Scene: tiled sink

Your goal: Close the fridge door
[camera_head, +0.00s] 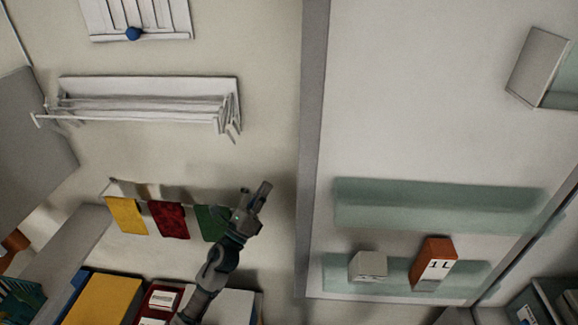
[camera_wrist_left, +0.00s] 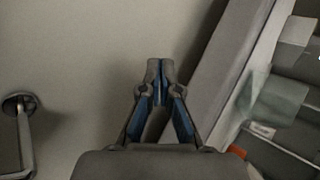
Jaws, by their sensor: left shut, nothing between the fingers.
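The open fridge door (camera_head: 430,110) fills the right of the head view, its inner side facing me, with a grey edge (camera_head: 312,150) on its left. Its shelves hold an orange-brown carton (camera_head: 433,262) marked "1L" and a pale box (camera_head: 368,266). My left gripper (camera_head: 265,187) is shut and empty, in front of the wall and to the left of the door edge, apart from it in the picture. In the left wrist view the closed fingers (camera_wrist_left: 160,65) show beside the slanting door edge (camera_wrist_left: 225,75). My right gripper is not in view.
A rail on the wall carries yellow (camera_head: 126,215), red (camera_head: 169,220) and green (camera_head: 213,223) cloths, the green one beside my left gripper. A white rack (camera_head: 150,95) hangs above. Boxes (camera_head: 105,298) stand at the lower left.

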